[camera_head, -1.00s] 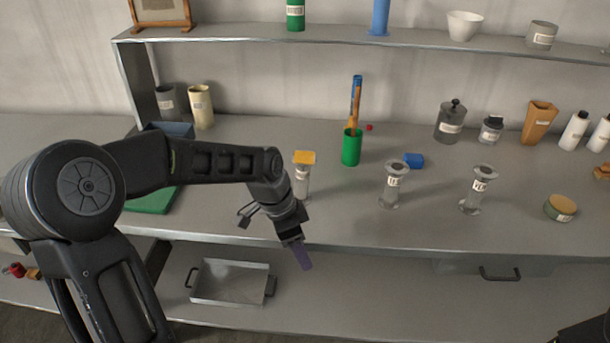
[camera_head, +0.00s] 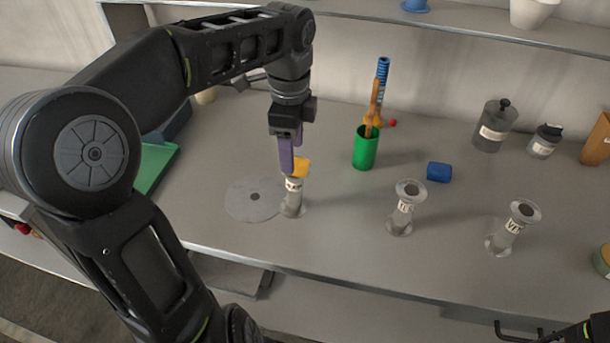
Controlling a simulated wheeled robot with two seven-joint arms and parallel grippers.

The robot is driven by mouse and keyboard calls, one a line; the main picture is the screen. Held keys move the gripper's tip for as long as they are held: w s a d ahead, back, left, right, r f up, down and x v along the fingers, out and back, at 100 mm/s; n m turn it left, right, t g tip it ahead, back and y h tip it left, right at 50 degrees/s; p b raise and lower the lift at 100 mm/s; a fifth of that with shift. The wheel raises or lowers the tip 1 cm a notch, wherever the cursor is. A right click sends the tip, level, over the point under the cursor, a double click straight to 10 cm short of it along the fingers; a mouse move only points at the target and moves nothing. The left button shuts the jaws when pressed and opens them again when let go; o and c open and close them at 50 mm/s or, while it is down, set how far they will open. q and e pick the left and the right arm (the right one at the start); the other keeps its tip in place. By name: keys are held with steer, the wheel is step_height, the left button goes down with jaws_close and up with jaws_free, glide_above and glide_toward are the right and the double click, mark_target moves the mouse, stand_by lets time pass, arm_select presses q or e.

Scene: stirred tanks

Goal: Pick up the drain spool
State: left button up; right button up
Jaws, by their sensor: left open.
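Three pale flanged spools stand upright on the bench. The left spool (camera_head: 291,203) has a yellow-orange square piece (camera_head: 301,168) on top; its label is too small to read surely. The middle spool (camera_head: 405,209) and the right spool (camera_head: 513,229) have bare round tops with dark centres. Which one is the drain spool I cannot read for certain. My left gripper (camera_head: 287,170) points down, open, with its purple fingers at the top of the left spool, partly covering the yellow piece. Whether they touch it I cannot tell.
A green cup (camera_head: 365,152) holding tall tools stands behind, with a blue block (camera_head: 439,172) to its right. A flat grey disc (camera_head: 254,200) lies left of the left spool. A grey lidded jar (camera_head: 494,126) stands farther back. A shelf (camera_head: 440,22) runs above.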

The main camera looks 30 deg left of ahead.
mark_target(293, 187)
arm_select(q)
steer(key=shift+s+r, duration=0.1)
steer(key=shift+s, duration=0.15)
steer(key=shift+w+f, duration=0.15)
steer(key=shift+f, duration=2.9)
step_height(293, 187, down, 6)
steer(key=shift+f, duration=0.1)
steer(key=shift+c, duration=0.5)
steer(key=c, duration=1.1)
